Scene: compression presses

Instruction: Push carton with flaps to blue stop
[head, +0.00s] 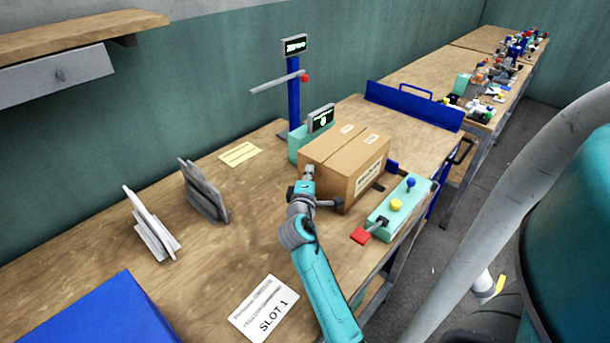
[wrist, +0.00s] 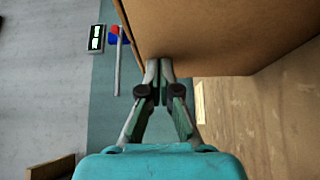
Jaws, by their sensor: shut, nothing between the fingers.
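The brown carton (head: 345,160) stands on the wooden bench in the head view, with its top flaps closed and white labels on the top and side. The blue stop (head: 414,106) is an upright blue plate across the bench beyond the carton, with clear bench between them. My gripper (head: 306,182) is at the carton's near face, in front of it. In the wrist view my gripper (wrist: 159,68) has its fingertips together and empty, and they meet the edge of the carton (wrist: 215,35). Whether they press on it is hard to tell.
A teal control box (head: 400,205) with yellow and blue knobs and a red handle sits right of the carton. A blue post with a display (head: 294,85) stands behind left.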

